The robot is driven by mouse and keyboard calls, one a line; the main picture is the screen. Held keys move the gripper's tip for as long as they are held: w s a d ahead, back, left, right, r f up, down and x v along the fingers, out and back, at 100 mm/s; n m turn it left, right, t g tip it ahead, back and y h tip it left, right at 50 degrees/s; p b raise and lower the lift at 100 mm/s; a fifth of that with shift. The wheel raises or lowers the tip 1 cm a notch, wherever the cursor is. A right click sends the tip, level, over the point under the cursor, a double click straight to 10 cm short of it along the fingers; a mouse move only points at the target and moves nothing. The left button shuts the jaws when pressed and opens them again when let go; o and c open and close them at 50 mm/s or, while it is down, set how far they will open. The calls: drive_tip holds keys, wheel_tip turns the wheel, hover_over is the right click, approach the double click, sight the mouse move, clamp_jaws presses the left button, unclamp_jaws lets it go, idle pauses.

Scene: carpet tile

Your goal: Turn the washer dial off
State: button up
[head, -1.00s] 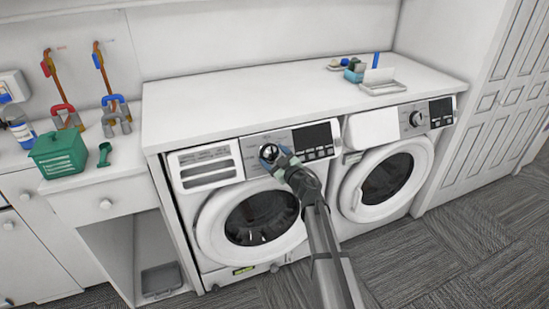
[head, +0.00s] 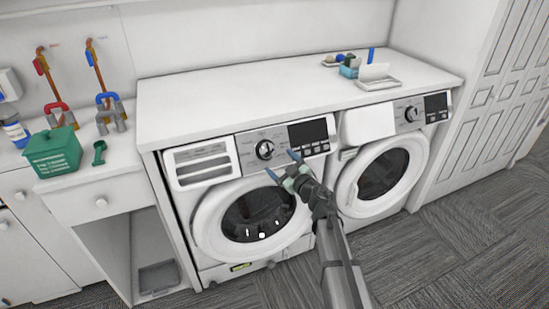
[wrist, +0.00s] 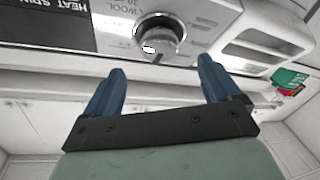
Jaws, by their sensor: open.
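The washer dial (head: 264,149) is a round silver and black knob on the control panel of the left machine (head: 203,222). In the wrist view the dial (wrist: 158,38) shows near the top, beyond the fingertips and roughly between them. My gripper (head: 283,164) is in front of the panel, just below and to the right of the dial in the head view. Its two blue fingers are spread apart with nothing between them. It appears apart from the dial. The dial's setting is too small to read.
A second machine (head: 362,212) with its own dial (head: 411,114) stands to the right. A white countertop (head: 240,95) covers both. A dark display (head: 308,133) sits right of the dial. A green box (head: 53,153) stands on the left counter. The carpet in front is clear.

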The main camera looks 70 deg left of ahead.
drive_tip(key=w+d, duration=0.1)
drive_tip(key=d, duration=0.5)
drive_tip(key=shift+d, duration=0.25)
drive_tip(key=shift+w, duration=0.1)
